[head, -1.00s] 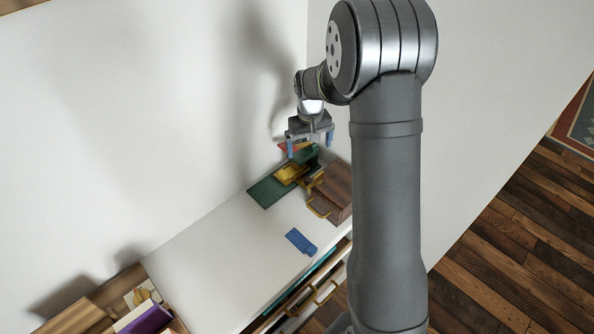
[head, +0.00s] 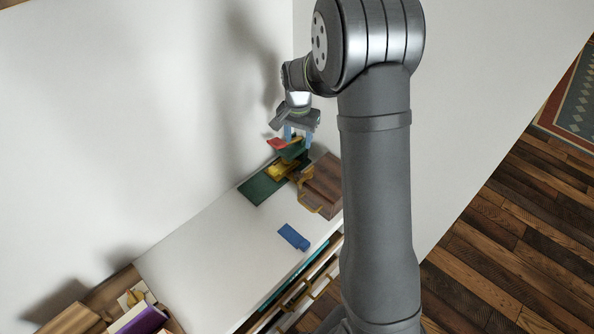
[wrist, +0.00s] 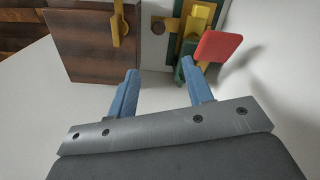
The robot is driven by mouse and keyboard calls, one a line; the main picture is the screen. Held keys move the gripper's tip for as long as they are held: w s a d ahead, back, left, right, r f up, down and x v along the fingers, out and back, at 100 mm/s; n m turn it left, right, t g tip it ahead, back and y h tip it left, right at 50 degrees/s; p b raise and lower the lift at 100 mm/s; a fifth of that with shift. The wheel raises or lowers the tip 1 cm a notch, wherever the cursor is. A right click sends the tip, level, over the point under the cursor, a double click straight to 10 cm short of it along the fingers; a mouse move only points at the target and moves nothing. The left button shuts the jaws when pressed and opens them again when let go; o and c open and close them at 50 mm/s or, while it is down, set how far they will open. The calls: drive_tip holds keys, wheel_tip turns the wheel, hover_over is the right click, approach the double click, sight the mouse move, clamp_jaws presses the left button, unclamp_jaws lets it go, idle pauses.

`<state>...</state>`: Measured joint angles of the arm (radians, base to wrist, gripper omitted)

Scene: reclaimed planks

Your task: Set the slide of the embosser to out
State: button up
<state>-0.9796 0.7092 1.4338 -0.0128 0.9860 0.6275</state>
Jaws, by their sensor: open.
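The embosser (head: 262,188) stands at the far end of the white surface against the wall, with a green base, yellow parts and a red tab. In the wrist view its green and yellow body (wrist: 197,20) is at the top, with the red tab (wrist: 219,46) at its right. A short yellow bar with a dark round knob (wrist: 158,27) sticks out to its left; I cannot tell for certain that this is the slide. My gripper (head: 294,133) is over the embosser, fingers down. In the wrist view its blue fingers (wrist: 160,72) are apart with nothing between them.
A dark wooden box (head: 325,184) with a yellow handle (wrist: 120,25) stands right beside the embosser. A blue object (head: 293,237) lies nearer on the white surface. Books and a wooden box (head: 140,315) are at the lower left.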

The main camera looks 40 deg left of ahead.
sight(297, 174)
drive_tip(key=f+m, duration=0.4)
drive_tip(key=m, duration=0.5)
drive_tip(key=f+m, duration=0.5)
drive_tip(key=m, duration=0.3)
drive_tip(key=f+m, duration=0.5)
drive_tip(key=m, duration=0.4)
drive_tip(key=shift+s+d+f+m, duration=0.15)
drive_tip(key=shift+s+f+m, duration=0.05)
drive_tip(key=shift+s+m, duration=0.1)
clamp_jaws()
